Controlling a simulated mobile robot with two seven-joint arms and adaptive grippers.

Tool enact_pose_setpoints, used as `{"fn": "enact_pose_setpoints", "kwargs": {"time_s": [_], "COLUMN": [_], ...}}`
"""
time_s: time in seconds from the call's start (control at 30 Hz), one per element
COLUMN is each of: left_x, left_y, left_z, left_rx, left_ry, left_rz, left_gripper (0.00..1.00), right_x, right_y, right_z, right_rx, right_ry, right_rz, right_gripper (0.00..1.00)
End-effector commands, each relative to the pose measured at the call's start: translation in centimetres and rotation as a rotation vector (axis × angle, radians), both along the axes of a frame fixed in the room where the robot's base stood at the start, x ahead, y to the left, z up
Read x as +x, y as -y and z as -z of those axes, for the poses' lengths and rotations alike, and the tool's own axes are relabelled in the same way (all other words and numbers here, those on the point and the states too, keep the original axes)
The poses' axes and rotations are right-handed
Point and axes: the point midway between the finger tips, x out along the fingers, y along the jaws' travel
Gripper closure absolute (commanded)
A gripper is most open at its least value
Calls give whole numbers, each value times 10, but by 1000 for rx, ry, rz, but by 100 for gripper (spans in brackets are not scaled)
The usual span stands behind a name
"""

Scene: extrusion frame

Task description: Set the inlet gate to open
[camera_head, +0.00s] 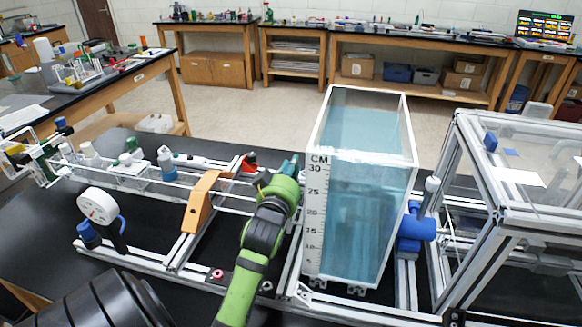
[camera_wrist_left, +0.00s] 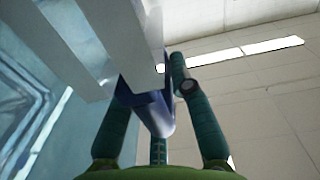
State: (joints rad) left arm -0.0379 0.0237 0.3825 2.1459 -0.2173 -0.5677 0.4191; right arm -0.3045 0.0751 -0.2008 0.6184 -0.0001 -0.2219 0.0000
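The tall clear tank (camera_head: 362,190) of blue water, with a CM scale on its left edge, stands right of centre in the head view. My left gripper (camera_head: 289,166) is at the tank's left side, near the top of the scale. In the left wrist view its teal fingers (camera_wrist_left: 152,88) lie on both sides of a blue and pale grey bar-like piece (camera_wrist_left: 157,112). The fingertips bend in towards this piece; I cannot tell whether they grip it. The inlet gate cannot be made out clearly in the head view; my gripper covers that spot. My right gripper is not in view.
An orange bracket (camera_head: 202,201) and a white dial gauge (camera_head: 98,207) stand on the rail frame at left. A blue valve (camera_head: 415,229) is right of the tank. An aluminium extrusion frame (camera_head: 483,170) with clear panels fills the right side.

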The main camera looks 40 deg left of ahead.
Motion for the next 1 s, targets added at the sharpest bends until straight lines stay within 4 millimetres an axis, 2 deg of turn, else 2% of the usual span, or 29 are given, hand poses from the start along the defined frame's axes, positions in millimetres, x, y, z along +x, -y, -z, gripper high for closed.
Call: {"fn": "enact_pose_setpoints", "kwargs": {"time_s": [0.17, 0.53, 0.87, 0.9, 0.93, 1.0], "left_x": [-1, -1, -1, -1, -1, -1], "left_y": [-2, -2, -3, -3, -3, -3], "left_z": [-6, -54, -55, -55, -54, -54], "left_rx": [7, 10, 15, 15, 15, 13], "left_ry": [5, 8, 10, 10, 10, 9], "left_rz": [-4, -5, -6, -6, -6, -6], "left_gripper": [100, 100, 100, 68, 61, 61], "right_x": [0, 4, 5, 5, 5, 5], "right_y": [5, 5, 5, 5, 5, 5], "right_z": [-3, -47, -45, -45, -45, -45], "right_rx": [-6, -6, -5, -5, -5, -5], "right_ry": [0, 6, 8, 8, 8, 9], "right_rz": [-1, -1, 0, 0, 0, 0], "right_gripper": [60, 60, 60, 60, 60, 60]}}
